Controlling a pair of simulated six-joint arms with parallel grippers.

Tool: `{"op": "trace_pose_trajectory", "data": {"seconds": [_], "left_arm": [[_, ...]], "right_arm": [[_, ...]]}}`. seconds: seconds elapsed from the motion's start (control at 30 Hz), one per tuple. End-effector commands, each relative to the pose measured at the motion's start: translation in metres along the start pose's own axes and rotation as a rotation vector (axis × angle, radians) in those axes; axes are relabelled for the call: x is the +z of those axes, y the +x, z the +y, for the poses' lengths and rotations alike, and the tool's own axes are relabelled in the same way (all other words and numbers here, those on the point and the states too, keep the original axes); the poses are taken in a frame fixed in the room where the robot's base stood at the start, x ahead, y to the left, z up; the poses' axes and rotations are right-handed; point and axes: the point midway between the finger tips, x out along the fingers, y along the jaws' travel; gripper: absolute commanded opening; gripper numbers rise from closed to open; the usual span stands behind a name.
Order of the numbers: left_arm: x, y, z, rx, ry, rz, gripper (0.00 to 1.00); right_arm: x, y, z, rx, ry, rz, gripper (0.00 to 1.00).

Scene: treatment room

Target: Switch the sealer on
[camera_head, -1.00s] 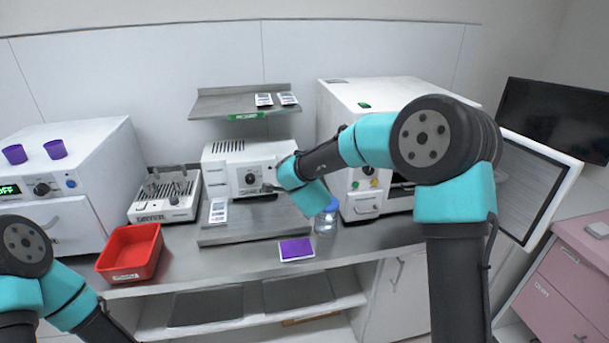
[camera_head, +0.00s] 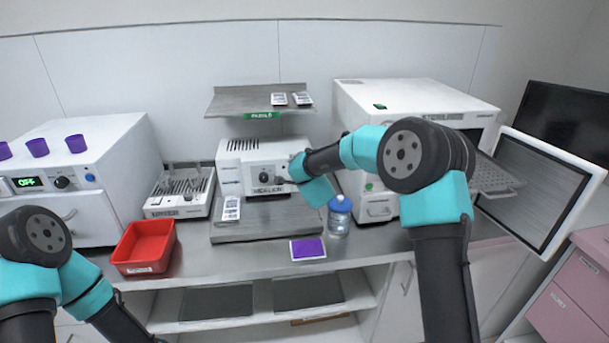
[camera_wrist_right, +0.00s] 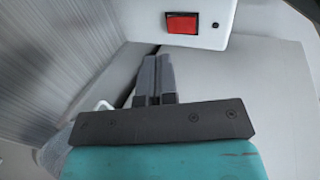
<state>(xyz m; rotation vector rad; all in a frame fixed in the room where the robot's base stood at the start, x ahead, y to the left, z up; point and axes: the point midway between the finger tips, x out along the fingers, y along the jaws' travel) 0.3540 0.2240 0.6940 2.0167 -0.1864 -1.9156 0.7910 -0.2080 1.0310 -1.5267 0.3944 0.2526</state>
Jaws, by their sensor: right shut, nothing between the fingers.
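The sealer (camera_head: 232,172) is a white box with a dark dial on its front, in the middle of the counter under a small shelf. In the right wrist view a red rocker switch (camera_wrist_right: 182,23) sits on a white panel (camera_wrist_right: 216,39), with a small dark dot beside it. I cannot tell whether the switch is lit. My right gripper (camera_wrist_right: 154,62) is shut and empty, its fingertips just below the switch panel and apart from the switch. In the head view the right gripper (camera_head: 283,181) is at the right side of the sealer's front. My left gripper is out of view.
A blue-capped bottle (camera_head: 339,218) stands right of the sealer, close under my right arm. A purple pad (camera_head: 307,249), a red bin (camera_head: 143,250) and a rack (camera_head: 165,205) are on the counter. The steriliser (camera_head: 402,98) has its door (camera_head: 540,190) open at right.

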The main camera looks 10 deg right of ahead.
Motion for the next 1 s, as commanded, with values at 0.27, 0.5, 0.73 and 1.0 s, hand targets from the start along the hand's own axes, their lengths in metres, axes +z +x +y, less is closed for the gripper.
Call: {"op": "trace_pose_trajectory", "data": {"seconds": [0.27,0.5,0.73,1.0], "left_arm": [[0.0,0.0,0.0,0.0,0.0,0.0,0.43],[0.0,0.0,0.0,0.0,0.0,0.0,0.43],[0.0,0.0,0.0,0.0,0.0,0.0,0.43],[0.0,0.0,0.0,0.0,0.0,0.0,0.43]], "right_arm": [[0.0,0.041,-0.004,0.0,0.001,0.001,0.0],[0.0,0.06,-0.01,0.001,0.001,0.0,0.0],[0.0,0.064,-0.012,0.0,0.0,-0.001,0.0],[0.0,0.067,-0.011,0.001,0.0,-0.001,0.0]]}}
